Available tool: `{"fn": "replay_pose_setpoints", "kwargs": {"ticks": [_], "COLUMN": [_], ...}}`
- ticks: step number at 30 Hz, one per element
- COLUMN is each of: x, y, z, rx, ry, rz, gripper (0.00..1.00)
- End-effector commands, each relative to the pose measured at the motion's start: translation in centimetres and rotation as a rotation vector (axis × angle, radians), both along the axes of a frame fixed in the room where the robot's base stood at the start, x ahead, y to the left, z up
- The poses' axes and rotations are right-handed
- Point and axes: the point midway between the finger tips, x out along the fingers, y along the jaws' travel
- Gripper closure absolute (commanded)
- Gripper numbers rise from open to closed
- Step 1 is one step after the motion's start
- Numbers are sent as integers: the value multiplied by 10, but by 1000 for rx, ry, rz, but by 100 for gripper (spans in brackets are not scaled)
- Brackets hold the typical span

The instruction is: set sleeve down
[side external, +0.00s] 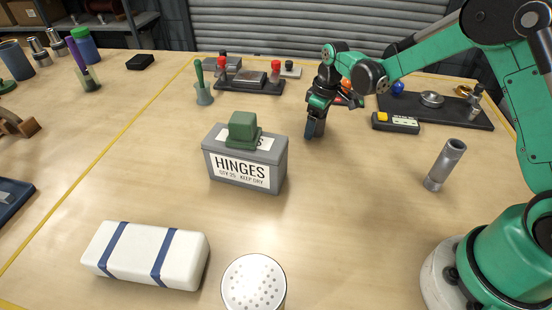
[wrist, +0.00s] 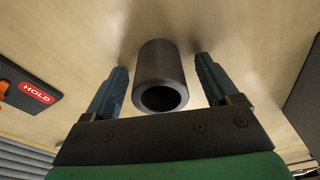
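The sleeve (wrist: 160,65) is a dark grey hollow cylinder in the wrist view, its open end facing the camera. It appears to stand on the wooden table between my two blue fingers. My gripper (wrist: 160,80) is open, with a narrow gap visible between each finger and the sleeve. In the side view my gripper (side external: 314,128) points down close to the tabletop, behind and to the right of the hinges box. The sleeve cannot be made out there; the fingers seem to hide it.
A grey hinges box (side external: 246,172) carries a green block (side external: 243,130). A small box with a yellow button (side external: 395,122) and a dark tray (side external: 455,113) lie right of my gripper.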

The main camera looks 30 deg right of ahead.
Motion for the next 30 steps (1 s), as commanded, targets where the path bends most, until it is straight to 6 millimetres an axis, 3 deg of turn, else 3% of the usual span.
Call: {"fn": "replay_pose_setpoints", "kwargs": {"ticks": [8, 21, 30], "x": [-1, -11, -20], "y": [-1, -5, -2], "z": [14, 103, 129], "rx": [0, 0, -5], "ry": [0, 1, -20], "rz": [0, -1, -22], "gripper": [19, 19, 19]}}
